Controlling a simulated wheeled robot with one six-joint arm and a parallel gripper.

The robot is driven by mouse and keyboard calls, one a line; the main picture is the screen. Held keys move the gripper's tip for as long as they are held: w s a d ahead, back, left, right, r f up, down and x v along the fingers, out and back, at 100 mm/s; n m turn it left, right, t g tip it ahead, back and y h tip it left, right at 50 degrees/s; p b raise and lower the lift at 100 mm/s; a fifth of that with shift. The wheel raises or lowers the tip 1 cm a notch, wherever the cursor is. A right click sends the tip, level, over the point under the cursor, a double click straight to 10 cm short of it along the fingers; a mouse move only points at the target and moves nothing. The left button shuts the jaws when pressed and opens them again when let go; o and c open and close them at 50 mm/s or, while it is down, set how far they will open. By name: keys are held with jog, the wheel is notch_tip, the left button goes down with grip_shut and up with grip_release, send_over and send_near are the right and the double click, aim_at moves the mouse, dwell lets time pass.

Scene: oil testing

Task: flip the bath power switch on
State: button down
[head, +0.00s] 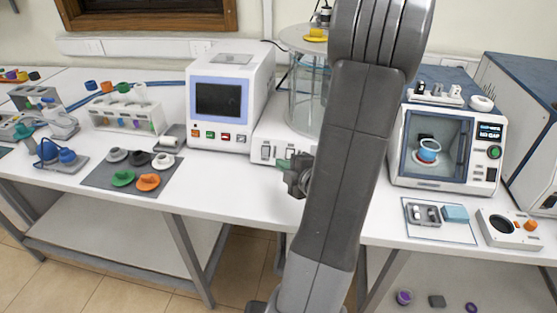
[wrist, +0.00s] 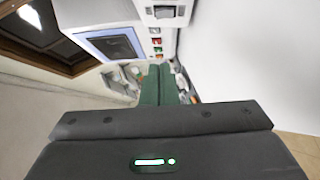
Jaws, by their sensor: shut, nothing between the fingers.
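The bath is a clear glass cylinder (head: 308,92) on a white base (head: 262,136), at the back middle of the bench in the head view. Small switches (head: 266,152) sit on the front of that base; their on or off position is too small to tell. In the wrist view, a white housing with a dark-framed switch (wrist: 163,12) shows at the top edge. My gripper (head: 283,164) is just in front of the base, close below the switches, with green fingers pointing left. The fingers (wrist: 158,72) are together and empty. Whether they touch the base cannot be told. My arm hides part of the bath.
A white analyser (head: 232,125) with a screen and coloured buttons stands left of the bath. Coloured caps lie on a grey mat (head: 100,182). A boxy oven-like device (head: 400,170) stands right. The bench front (head: 235,195) below the gripper is clear.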

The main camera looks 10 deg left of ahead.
aim_at(263, 147)
jog(key=x, duration=0.8)
jog(key=shift+w+a+f+p, duration=0.15)
jog(key=shift+a+p, duration=0.15)
jog(key=shift+p, duration=0.05)
jog(key=shift+w+f, duration=0.2)
jog(key=shift+w, duration=0.4)
jog(key=shift+w+f, duration=0.2)
jog(key=shift+w, duration=0.4)
jog(key=shift+w+d+f+p, duration=0.1)
jog(key=shift+w+f+p, duration=0.1)
jog(key=shift+w, duration=0.2)
jog(key=shift+w+f+p, duration=0.15)
jog(key=shift+w+p, duration=0.05)
jog(key=shift+w, duration=0.2)
jog(key=shift+w, duration=0.2)
jog(key=shift+r, duration=0.1)
